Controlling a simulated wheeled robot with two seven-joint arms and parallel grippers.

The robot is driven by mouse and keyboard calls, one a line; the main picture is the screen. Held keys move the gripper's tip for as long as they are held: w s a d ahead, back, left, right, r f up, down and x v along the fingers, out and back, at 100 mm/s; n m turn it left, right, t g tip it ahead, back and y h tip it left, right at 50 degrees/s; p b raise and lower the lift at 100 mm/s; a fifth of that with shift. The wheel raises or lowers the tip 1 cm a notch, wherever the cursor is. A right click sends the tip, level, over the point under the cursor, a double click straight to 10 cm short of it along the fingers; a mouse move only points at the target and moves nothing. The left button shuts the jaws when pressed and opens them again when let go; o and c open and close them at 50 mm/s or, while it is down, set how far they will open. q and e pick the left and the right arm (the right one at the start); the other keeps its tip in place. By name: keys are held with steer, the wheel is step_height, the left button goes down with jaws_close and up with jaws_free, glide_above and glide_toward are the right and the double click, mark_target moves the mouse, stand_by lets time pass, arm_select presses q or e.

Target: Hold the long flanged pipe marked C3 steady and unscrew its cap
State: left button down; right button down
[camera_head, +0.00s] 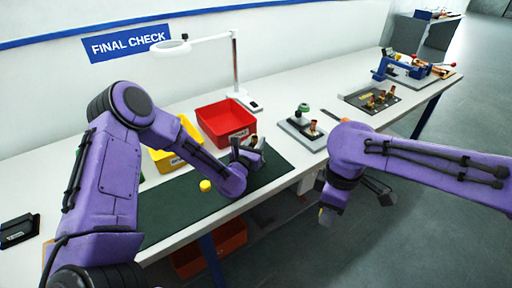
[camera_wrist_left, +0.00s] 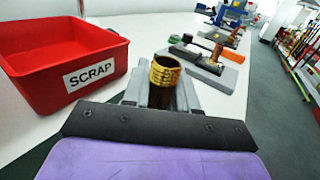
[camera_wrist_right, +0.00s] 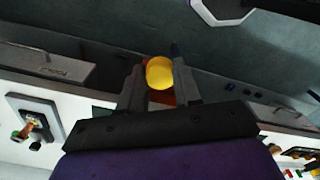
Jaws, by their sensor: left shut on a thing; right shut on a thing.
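A dark brown pipe (camera_wrist_left: 160,97) with a gold ring-like threaded end (camera_wrist_left: 166,72) stands between the fingers of my left gripper (camera_wrist_left: 160,100). Its top end looks open and bare; I read no C3 mark on it. In the head view my left gripper (camera_head: 248,155) is low over the green mat, and its fingers hide most of the pipe. My right gripper (camera_wrist_right: 160,85) is shut on a round yellow cap (camera_wrist_right: 160,72). In the head view the right gripper (camera_head: 326,212) hangs off the table's front edge, well right of the pipe and apart from it.
A second yellow round piece (camera_head: 205,186) lies on the green mat (camera_head: 165,212). A red SCRAP bin (camera_head: 226,122) and a yellow bin (camera_head: 165,157) stand behind. A lamp (camera_head: 236,75), a grey fixture (camera_head: 303,132) and a dark parts tray (camera_head: 372,98) stand further along.

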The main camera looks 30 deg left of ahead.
arm_select(q)
steer(key=c, duration=0.9)
jaws_free()
